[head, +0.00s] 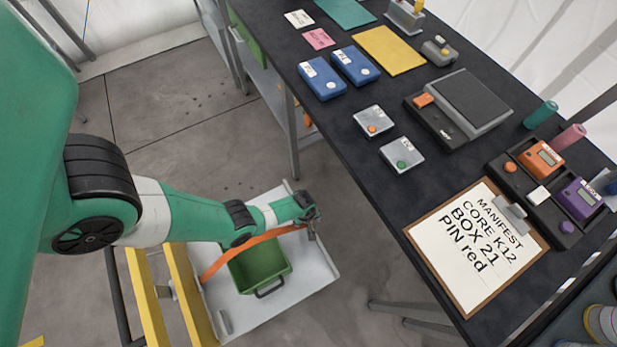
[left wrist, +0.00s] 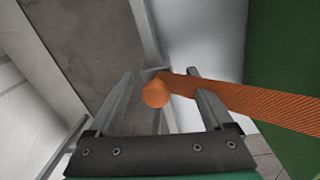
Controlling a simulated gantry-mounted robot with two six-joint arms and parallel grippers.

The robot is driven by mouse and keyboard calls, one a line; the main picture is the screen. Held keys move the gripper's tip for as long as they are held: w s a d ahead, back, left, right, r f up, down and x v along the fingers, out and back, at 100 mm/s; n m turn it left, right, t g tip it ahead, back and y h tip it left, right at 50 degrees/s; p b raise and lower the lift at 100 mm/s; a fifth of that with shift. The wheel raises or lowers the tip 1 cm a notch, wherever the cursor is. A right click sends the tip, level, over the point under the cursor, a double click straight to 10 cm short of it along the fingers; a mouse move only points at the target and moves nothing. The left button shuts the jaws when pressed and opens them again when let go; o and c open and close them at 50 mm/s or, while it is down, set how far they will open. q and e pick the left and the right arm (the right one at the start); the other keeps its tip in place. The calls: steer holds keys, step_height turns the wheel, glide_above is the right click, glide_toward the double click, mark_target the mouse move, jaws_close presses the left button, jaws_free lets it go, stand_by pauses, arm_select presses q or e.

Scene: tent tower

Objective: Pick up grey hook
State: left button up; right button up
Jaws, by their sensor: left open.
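My left gripper (head: 311,233) hangs over the right part of the pale tray (head: 318,268), at the end of an orange strap (head: 238,254). In the left wrist view its two fingers (left wrist: 163,84) are apart. A round orange knob (left wrist: 155,93) appears between them. A small grey piece (left wrist: 154,71) shows just behind the knob, where the orange strap (left wrist: 250,101) ends. It may be the grey hook, but its full shape is partly hidden. I cannot tell whether the fingers touch anything. My right gripper is not in view.
A green bin (head: 259,268) with a dark handle sits in the tray under the strap. A small grey fitting (head: 223,321) is at the tray's front left. The dark table (head: 330,130) with boxes, a scale (head: 470,100) and a manifest clipboard (head: 472,247) stands to the right.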

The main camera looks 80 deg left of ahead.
arm_select(q)
steer(key=shift+w+f, duration=0.1)
steer(key=shift+f, duration=0.05)
steer(key=shift+c, duration=0.3)
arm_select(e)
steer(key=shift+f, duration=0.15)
arm_select(q)
jaws_close()
step_height(320, 180, up, 10)
steer(key=p, duration=1)
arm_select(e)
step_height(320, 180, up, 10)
arm_select(q)
steer(key=shift+r+p, duration=0.2)
steer(key=shift+p, duration=0.1)
step_height(320, 180, up, 5)
steer(key=p, duration=0.4)
steer(key=shift+f+p, duration=0.15)
steer(key=shift+p, duration=0.15)
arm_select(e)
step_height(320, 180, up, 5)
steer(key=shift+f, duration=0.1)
